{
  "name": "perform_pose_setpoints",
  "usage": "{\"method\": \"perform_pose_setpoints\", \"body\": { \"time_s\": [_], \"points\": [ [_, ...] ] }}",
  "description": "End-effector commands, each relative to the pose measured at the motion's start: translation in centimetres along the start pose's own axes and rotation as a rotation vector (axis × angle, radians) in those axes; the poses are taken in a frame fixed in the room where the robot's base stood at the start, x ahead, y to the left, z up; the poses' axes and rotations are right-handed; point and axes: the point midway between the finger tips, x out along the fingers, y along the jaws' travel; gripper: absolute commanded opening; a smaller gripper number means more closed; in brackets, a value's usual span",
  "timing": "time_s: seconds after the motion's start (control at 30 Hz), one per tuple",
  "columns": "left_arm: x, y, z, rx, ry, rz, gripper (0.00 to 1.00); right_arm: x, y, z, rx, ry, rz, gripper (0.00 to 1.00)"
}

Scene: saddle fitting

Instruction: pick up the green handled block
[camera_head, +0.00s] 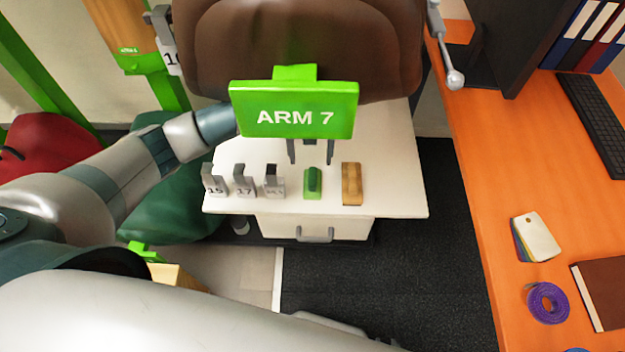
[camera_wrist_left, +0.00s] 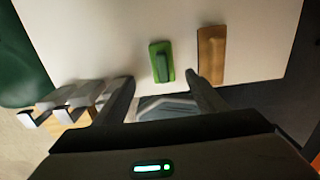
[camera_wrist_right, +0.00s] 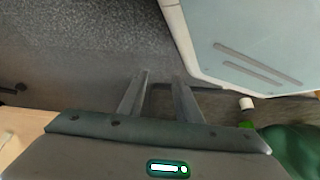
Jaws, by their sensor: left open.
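The green handled block (camera_head: 313,187) lies on the white cabinet top, with a darker green raised handle along its middle. It also shows in the left wrist view (camera_wrist_left: 155,65). My left gripper (camera_head: 311,160) is open and empty. Its fingers show below a green "ARM 7" sign that hides the rest of it. In the left wrist view my left gripper (camera_wrist_left: 158,80) has one finger on each side of the block's near end in the picture; I cannot tell the height between them. My right gripper (camera_wrist_right: 159,78) is open and empty, with dark carpet in view beyond it.
A brown block (camera_head: 352,184) lies close right of the green one. Several grey numbered pieces (camera_head: 244,182) stand to its left. An orange desk (camera_head: 500,180) is at right.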

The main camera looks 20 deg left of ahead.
Motion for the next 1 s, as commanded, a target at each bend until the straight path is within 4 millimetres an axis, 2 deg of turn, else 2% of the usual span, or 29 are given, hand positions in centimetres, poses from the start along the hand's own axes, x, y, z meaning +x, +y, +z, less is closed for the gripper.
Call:
{"method": "perform_pose_setpoints", "body": {
  "time_s": [0.2, 0.4, 0.83, 1.0],
  "points": [
    [3.6, 0.1, -0.1, 0.0, 0.003, 0.002, 0.65, -0.9, 0.9, 3.1, -0.004, -0.074, 0.009, 0.31],
    [5.4, 0.0, 0.0, 0.0, -0.001, 0.0, 0.65, -1.1, 0.8, 4.7, -0.003, -0.113, 0.009, 0.31],
    [5.7, 0.0, -0.1, 0.001, 0.0, 0.0, 0.65, -0.9, 0.8, 3.8, -0.002, -0.102, 0.009, 0.31],
    [6.6, -0.2, -0.3, 0.0, 0.002, 0.001, 0.65, -1.3, 0.8, 4.2, -0.002, -0.118, 0.01, 0.31]
  ]
}}
